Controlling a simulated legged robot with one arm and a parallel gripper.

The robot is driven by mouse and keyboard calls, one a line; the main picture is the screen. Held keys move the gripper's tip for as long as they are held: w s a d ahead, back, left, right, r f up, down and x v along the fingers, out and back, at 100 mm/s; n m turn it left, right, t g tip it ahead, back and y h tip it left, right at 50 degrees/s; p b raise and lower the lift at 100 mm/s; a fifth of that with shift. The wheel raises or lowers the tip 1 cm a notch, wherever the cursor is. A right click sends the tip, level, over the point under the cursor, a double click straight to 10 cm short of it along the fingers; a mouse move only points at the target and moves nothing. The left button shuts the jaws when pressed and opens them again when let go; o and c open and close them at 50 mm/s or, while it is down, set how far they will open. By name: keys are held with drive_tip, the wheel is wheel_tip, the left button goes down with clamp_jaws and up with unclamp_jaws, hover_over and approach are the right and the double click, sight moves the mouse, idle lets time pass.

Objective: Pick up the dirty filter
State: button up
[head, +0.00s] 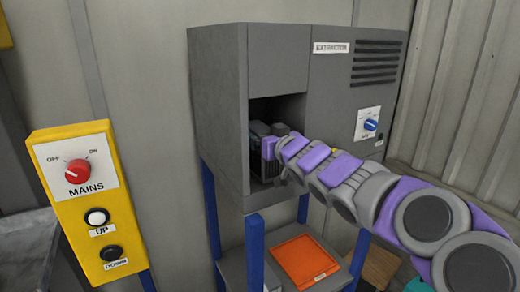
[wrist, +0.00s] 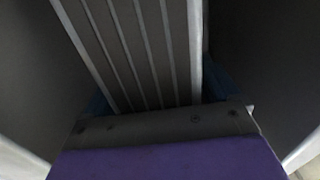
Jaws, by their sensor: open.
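A dark, pleated panel with pale frame edges, which looks like the dirty filter (wrist: 140,50), fills the upper middle of the wrist view, very close. In the head view its dark slatted side (head: 269,172) shows inside the opening of the grey extractor cabinet (head: 217,95). My gripper (head: 268,140) is open and reaches into this opening, at the top of the filter. Its purple and grey part (wrist: 165,155) spans the bottom of the wrist view. I cannot tell whether the filter is between the fingers or touched by them. How dirty it is cannot be seen.
The opening's side walls are close around my gripper. An orange tray (head: 305,262) lies on a grey surface below the cabinet, between blue legs (head: 254,250). A blue dial (head: 370,125) is at right. A yellow panel (head: 75,200) with MAINS, UP and DOWN controls stands at left.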

drive_tip(key=shift+a+r, duration=0.1)
drive_tip(key=shift+a, duration=0.05)
drive_tip(key=c, duration=1.6)
drive_tip(key=shift+o, duration=0.2)
drive_tip(key=shift+r, duration=0.1)
